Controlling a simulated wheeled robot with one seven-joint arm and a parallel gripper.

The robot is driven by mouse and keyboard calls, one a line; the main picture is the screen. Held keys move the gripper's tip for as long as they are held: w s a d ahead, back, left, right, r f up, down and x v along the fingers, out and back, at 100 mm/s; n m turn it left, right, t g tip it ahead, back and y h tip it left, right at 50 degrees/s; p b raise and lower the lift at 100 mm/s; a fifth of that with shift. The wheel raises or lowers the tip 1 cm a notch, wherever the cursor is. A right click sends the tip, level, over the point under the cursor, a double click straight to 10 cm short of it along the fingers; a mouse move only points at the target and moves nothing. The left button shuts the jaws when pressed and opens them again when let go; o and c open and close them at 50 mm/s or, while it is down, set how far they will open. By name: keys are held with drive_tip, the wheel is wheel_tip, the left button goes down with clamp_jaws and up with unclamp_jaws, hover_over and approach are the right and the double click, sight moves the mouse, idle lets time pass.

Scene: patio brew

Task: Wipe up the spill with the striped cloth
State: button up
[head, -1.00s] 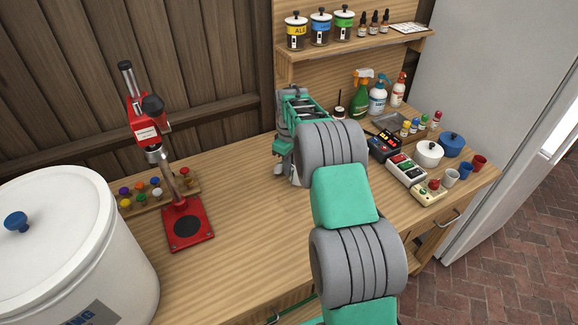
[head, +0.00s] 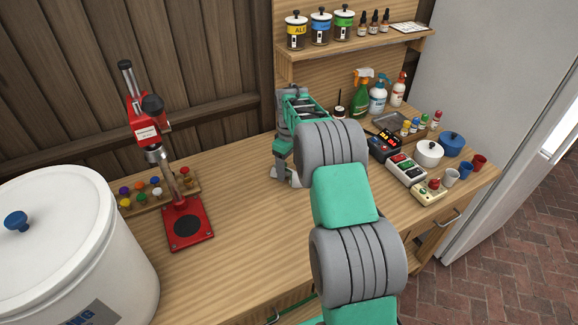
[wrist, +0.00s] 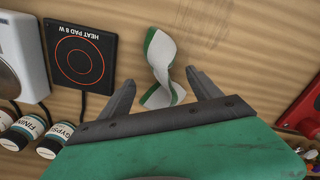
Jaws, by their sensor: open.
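The striped cloth (wrist: 161,57), white with green stripes, lies crumpled on the wooden bench in the wrist view. My gripper (wrist: 160,88) is open, and the cloth's near part lies between its two dark fingers, not gripped. In the head view a small pale bit of the cloth (head: 292,178) shows below my gripper, and the arm hides the rest.
A black heat pad (wrist: 80,58) lies left of the cloth, with bottles nearby. A red capping press (head: 186,225) and a large white pot (head: 120,255) stand to the left. Meters, switches and cups crowd the right.

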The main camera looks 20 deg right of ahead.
drive_tip(key=shift+f, duration=0.15)
drive_tip(key=shift+f+b, duration=0.75)
drive_tip(key=shift+f, duration=0.3)
drive_tip(key=shift+c, duration=0.5)
drive_tip(key=shift+f, duration=0.1)
clamp_jaws()
drive_tip(key=shift+r+p, duration=0.4)
drive_tip(key=shift+p, duration=0.75)
